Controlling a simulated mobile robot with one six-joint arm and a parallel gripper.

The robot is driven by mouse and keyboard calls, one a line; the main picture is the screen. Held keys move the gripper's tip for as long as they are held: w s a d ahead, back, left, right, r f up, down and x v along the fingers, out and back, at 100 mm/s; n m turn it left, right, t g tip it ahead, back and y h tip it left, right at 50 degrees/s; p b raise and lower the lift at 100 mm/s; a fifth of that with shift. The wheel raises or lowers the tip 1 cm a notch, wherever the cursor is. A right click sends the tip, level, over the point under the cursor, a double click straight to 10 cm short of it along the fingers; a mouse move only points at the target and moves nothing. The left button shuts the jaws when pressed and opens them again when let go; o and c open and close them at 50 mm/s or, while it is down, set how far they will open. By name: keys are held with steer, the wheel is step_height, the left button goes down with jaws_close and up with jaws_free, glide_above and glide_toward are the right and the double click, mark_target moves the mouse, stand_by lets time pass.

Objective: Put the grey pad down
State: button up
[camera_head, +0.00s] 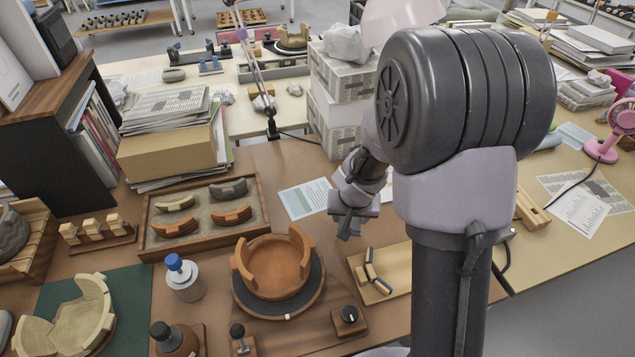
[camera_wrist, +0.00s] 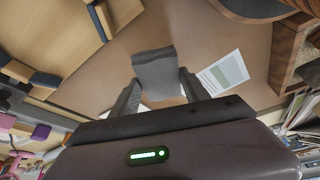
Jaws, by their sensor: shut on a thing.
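My gripper (camera_head: 350,219) is over the brown table in the head view, just right of a printed sheet. In the wrist view its two fingers (camera_wrist: 158,92) are shut on the grey pad (camera_wrist: 155,68), a small dark grey block with a slightly curved edge. The pad is held out ahead of the fingertips, with brown table behind it. I cannot tell its exact height above the table. In the head view I cannot clearly tell the pad from the dark gripper.
A wooden tray (camera_head: 398,290) with blue-ended pieces is below the gripper in the head view. An orange bowl (camera_head: 275,268) stands on a dark turntable. A sherd tray (camera_head: 148,245), a white blue-capped bottle (camera_head: 184,280) and the sheet (camera_head: 305,199) lie left. White boxes (camera_head: 340,125) stand behind.

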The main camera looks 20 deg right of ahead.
steer(key=shift+s+a, duration=0.1)
steer(key=shift+s, duration=0.25)
steer(key=shift+w+p, duration=0.1)
steer(key=shift+p, duration=0.2)
steer(key=w+d+p, duration=0.1)
steer(key=w+p, duration=0.2)
steer(key=w, duration=0.1)
steer(key=w+d+p, duration=0.1)
steer(key=w+p, duration=0.1)
steer(key=w, duration=0.2)
steer(key=w+d+f+p, duration=0.1)
steer(key=w+p, duration=0.2)
steer(key=w, duration=0.2)
steer(key=shift+d+p, duration=0.15)
steer(key=shift+p, duration=0.2)
steer(key=shift+w+d+f+b, duration=0.2)
steer(key=shift+w+f, duration=0.1)
steer(key=shift+w, duration=0.2)
steer(key=shift+w+d+f+b, duration=0.15)
steer(key=shift+w+f, duration=0.15)
steer(key=shift+w, duration=0.2)
step_height(320, 180, down, 3)
steer(key=shift+a+f+b, duration=0.1)
steer(key=shift+f+b, duration=0.05)
steer(key=shift+b, duration=0.7)
steer(key=shift+f+b, duration=0.15)
steer(key=shift+b, duration=0.2)
steer(key=o, duration=1.2)
steer(key=shift+s, duration=0.1)
